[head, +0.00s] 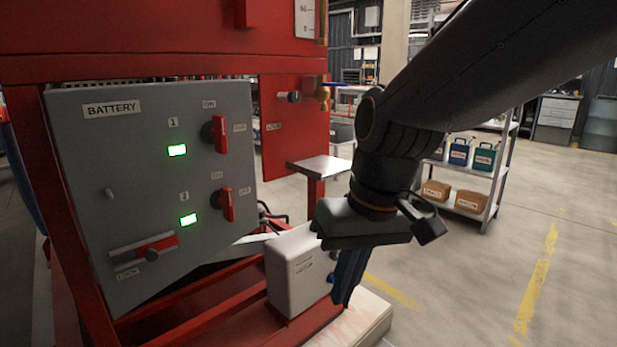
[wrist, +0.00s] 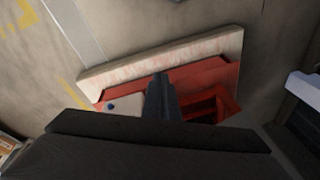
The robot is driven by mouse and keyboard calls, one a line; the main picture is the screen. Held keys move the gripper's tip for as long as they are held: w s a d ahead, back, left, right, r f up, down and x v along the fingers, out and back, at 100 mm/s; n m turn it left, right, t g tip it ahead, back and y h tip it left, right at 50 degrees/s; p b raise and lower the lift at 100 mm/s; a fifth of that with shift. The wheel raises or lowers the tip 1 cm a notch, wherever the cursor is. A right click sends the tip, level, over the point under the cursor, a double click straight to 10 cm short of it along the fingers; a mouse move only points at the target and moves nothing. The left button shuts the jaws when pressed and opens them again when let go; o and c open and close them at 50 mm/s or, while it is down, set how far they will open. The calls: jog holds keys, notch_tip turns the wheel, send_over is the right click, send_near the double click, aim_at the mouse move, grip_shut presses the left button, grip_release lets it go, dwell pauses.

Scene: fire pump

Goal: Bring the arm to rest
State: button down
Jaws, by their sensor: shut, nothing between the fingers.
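My gripper (head: 346,285) hangs down at the right of the pump frame in the head view, with its fingers pointing at the floor. Its fingers are together and hold nothing; they also show in the wrist view (wrist: 160,92). In the head view the fingers are in front of the right side of a pale grey box (head: 295,268) on the red frame. I cannot tell whether they touch it. My arm reaches in from the upper right.
A grey battery panel (head: 90,170) with red switches and two lit green lamps is at the left. A small grey shelf (head: 322,168) juts out behind my wrist. A shelf rack (head: 497,180) with boxes stands at the back right. The floor at the right is clear.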

jog(key=s+d+f+g+h, duration=0.1)
jog(key=s+d+f, duration=0.3)
jog(key=s+f, duration=0.15)
jog(key=d+r+m+h+p, duration=0.1)
jog(key=d+r+m+p, duration=0.2)
jog(key=d+r+p, duration=0.7)
jog(key=shift+s+r+m+p, duration=0.4)
jog(key=shift+r+p, duration=0.6)
jog(key=shift+p, duration=4.05)
